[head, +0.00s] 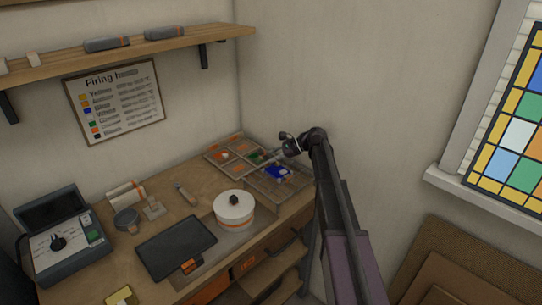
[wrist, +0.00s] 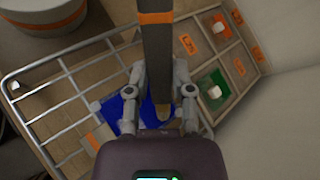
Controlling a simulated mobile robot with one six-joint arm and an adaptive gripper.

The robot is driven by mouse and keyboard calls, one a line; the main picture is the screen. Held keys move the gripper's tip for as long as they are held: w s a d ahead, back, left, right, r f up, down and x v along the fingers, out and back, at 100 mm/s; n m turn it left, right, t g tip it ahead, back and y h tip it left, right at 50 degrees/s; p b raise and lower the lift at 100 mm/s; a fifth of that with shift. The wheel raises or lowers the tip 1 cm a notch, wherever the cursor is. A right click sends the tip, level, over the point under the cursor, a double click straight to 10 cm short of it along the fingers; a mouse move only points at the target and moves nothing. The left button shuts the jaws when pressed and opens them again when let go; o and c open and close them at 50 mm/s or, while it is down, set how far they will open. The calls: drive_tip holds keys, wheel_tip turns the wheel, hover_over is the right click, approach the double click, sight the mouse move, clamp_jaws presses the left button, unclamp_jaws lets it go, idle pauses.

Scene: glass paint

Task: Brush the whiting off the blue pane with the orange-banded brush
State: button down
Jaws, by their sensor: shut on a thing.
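The blue pane (head: 278,173) lies on a wire rack at the back right of the bench. In the wrist view the blue pane (wrist: 116,107) is partly hidden by my gripper. Pale patches show at its edge, but I cannot tell how much whiting lies on it. My gripper (wrist: 160,85) is shut on the dark handle of the orange-banded brush (wrist: 156,55), whose orange band shows near the top of the picture. The brush tip is mostly hidden, so I cannot tell whether it touches the pane. In the head view my gripper (head: 289,147) is above the rack's back edge.
A white lidded pot (head: 234,213) with an orange band stands in front. A dark slab (head: 176,248) and a control box (head: 66,240) stand to the left. A wall rises behind the tray.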

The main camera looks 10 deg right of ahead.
sight(280, 177)
drive_tip(key=shift+s+d, duration=0.5)
drive_tip(key=shift+s, duration=0.25)
drive_tip(key=shift+s+d, duration=0.1)
drive_tip(key=shift+s+d, duration=0.85)
drive_tip(key=shift+s, duration=0.25)
drive_tip(key=shift+w+a, duration=0.1)
drive_tip(key=shift+w, duration=0.05)
drive_tip(key=shift+w+a, duration=0.9)
drive_tip(key=shift+w, duration=0.2)
drive_tip(key=shift+w, duration=0.15)
drive_tip(key=shift+w+a, duration=0.85)
drive_tip(key=shift+w, duration=0.2)
drive_tip(key=shift+s, duration=0.1)
drive_tip(key=shift+s+d, duration=0.9)
drive_tip(key=shift+s, duration=0.2)
